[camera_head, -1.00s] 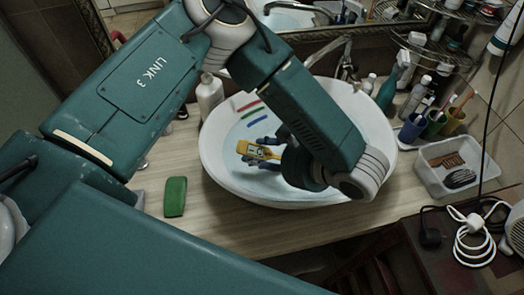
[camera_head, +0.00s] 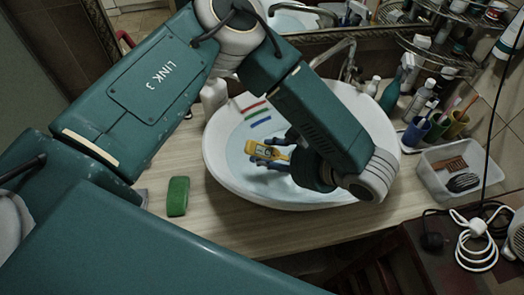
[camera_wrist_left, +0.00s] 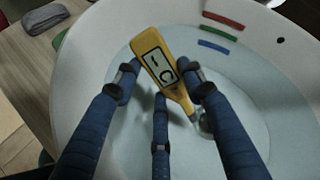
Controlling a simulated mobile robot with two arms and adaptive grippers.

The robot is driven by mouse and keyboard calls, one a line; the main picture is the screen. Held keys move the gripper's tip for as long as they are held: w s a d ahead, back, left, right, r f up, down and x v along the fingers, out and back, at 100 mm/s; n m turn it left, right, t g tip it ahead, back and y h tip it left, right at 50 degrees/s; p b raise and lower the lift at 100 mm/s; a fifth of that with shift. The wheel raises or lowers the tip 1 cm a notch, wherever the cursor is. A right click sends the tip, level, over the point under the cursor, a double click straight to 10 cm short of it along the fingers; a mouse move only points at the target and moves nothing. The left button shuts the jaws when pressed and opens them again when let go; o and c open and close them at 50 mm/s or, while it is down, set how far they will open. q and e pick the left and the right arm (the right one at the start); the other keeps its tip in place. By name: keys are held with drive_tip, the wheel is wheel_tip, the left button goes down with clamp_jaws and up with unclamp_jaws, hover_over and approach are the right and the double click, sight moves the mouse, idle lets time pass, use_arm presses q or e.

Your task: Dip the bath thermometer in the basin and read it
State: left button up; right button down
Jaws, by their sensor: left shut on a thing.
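The yellow bath thermometer (camera_head: 272,153) is held over the inside of the white basin (camera_head: 222,172), which has pale blue water (camera_head: 240,135) in it. My left gripper (camera_head: 283,152), with dark blue fingers, is shut on the thermometer's body. In the left wrist view the thermometer (camera_wrist_left: 152,47) is tilted between the fingers (camera_wrist_left: 160,82), its narrow end pointing down and right. Its display faces the camera and shows a short dash-like mark and a "C". I cannot tell whether the tip touches the water. My right gripper is not in view.
Red, green and blue strips (camera_head: 257,115) mark the basin's inner wall. A faucet (camera_head: 348,62) stands behind. A green block (camera_head: 178,196) lies on the counter at left. Bottles, cups and a clear tray (camera_head: 432,176) crowd the right. The counter's front left is mostly clear.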

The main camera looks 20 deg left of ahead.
use_arm(q)
drive_tip(key=shift+a, duration=0.15)
drive_tip(key=shift+s+a+r+p, duration=0.1)
drive_tip(key=shift+s+a+p, duration=0.15)
drive_tip(key=shift+p, duration=0.2)
drive_tip(key=shift+s+a, duration=0.1)
drive_tip(key=shift+a, duration=0.05)
drive_tip(key=shift+d, duration=0.2)
drive_tip(key=shift+w+d, duration=0.35)
drive_tip(key=shift+a, duration=0.1)
drive_tip(key=shift+s+a+p, duration=0.3)
drive_tip(key=shift+a+p, duration=0.05)
drive_tip(key=shift+p, duration=0.35)
drive_tip(key=shift+a, duration=0.1)
